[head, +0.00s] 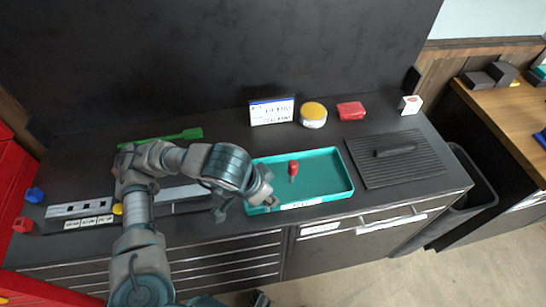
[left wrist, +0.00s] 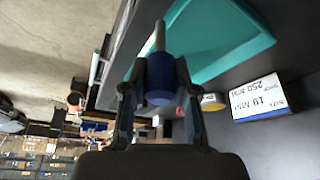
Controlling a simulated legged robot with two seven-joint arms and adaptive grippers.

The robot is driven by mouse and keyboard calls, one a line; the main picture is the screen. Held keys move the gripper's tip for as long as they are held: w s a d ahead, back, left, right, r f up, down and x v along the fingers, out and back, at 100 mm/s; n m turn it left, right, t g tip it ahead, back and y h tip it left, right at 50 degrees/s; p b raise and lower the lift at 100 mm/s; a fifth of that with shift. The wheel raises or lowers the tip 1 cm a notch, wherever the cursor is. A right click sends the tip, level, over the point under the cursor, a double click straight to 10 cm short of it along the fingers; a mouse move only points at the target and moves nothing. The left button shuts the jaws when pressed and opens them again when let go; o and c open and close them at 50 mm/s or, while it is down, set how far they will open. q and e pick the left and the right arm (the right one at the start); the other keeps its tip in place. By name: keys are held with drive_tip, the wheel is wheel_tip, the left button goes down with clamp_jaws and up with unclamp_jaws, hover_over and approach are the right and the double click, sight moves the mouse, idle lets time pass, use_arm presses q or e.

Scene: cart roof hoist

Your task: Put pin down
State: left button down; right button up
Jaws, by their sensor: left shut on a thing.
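My left gripper (head: 268,200) is at the front left corner of the teal tray (head: 327,194). In the left wrist view the gripper (left wrist: 159,82) is shut on a pin with a blue handle (left wrist: 159,88) and a grey metal shaft (left wrist: 160,36). The shaft points away from the fingers, near the tray (left wrist: 235,45). In the head view my gripper hides this pin. A red-handled pin (head: 293,168) is in the tray. A small dark part of my right gripper (head: 260,299) seems to show at the bottom edge; its jaws are not clear.
Behind the tray are a label card (head: 271,112), a yellow-topped round tin (head: 313,114) and a red box (head: 351,111). A ribbed dark plate with a handle (head: 397,158) lies right of the tray. A green tool (head: 165,138) lies at the back left.

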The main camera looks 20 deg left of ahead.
use_arm(q)
drive_tip(key=w+a+f+p, duration=0.1)
drive_tip(key=w, duration=0.3)
drive_tip(key=w+a+f+p, duration=0.1)
drive_tip(key=w+a+f, duration=0.1)
drive_tip(key=w, duration=0.3)
drive_tip(key=w+a+f+p, duration=0.1)
drive_tip(key=w+f, duration=0.1)
drive_tip(key=w, duration=0.2)
drive_tip(key=shift+w+a, duration=0.25)
drive_tip(key=shift+a, duration=0.05)
drive_tip(key=shift+d, duration=0.7)
drive_tip(key=shift+a+f, duration=0.15)
drive_tip(key=shift+a, duration=0.15)
drive_tip(key=c, duration=1)
unclamp_jaws()
drive_tip(key=shift+a, duration=0.25)
drive_tip(key=shift+o, duration=0.5)
drive_tip(key=shift+a, duration=0.25)
drive_tip(key=shift+d, duration=0.4)
drive_tip(key=v, duration=1.2)
use_arm(e)
drive_tip(key=s+d+f, duration=0.1)
drive_tip(key=s+f, duration=0.5)
drive_tip(key=s, duration=0.1)
drive_tip(key=shift+s+d, duration=0.15)
drive_tip(key=shift+d, duration=0.25)
